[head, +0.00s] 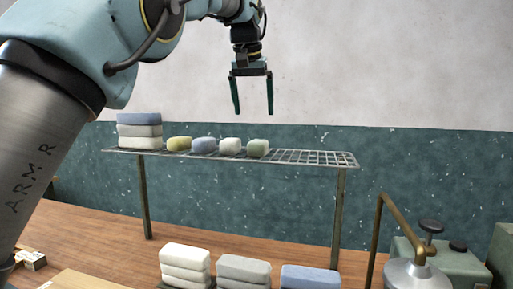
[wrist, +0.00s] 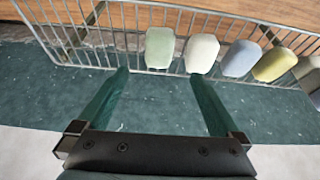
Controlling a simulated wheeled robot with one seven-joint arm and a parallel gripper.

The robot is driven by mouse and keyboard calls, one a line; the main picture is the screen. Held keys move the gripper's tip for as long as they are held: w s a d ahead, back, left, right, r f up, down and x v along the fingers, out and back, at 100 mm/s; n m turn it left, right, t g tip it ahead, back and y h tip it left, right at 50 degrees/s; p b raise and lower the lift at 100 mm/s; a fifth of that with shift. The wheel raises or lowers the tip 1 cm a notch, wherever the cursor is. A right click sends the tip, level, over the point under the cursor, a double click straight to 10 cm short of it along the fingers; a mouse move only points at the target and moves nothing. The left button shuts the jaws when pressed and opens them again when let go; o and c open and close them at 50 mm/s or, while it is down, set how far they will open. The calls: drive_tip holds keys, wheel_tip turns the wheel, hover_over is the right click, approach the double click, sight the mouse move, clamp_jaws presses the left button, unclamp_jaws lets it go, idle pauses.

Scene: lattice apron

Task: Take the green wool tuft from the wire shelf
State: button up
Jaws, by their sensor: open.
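The green wool tuft (head: 258,148) sits on the wire shelf (head: 318,158), at the right end of a row of tufts. In the wrist view the green tuft (wrist: 160,48) lies ahead of and between the two fingers, with a cream tuft (wrist: 202,54) close beside it. My gripper (head: 252,112) points down above the shelf, over the green tuft's end of the row. It is open and empty, its fingers apart in the wrist view (wrist: 160,86), and touches nothing.
A blue-grey tuft (head: 204,145) and a yellow tuft (head: 179,144) continue the row leftward. A folded stack (head: 139,131) stands at the shelf's left end. The shelf's right part is bare. Below are folded stacks (head: 185,266) and a brass-piped metal vessel (head: 412,272).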

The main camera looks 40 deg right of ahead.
hover_over(258, 139)
drive_tip(key=a, duration=0.2)
drive_tip(key=f, duration=0.3)
drive_tip(key=s+f, duration=0.1)
drive_tip(key=shift+d+f+p, duration=0.1)
drive_tip(key=shift+f+p, duration=0.25)
drive_tip(key=shift+f, duration=0.05)
drive_tip(key=shift+p+x, duration=1.3)
drive_tip(key=shift+x, duration=1.4)
drive_tip(key=shift+r, duration=0.1)
drive_tip(key=c, duration=1.3)
drive_tip(key=shift+d+r, duration=0.1)
drive_tip(key=shift+c, duration=0.2)
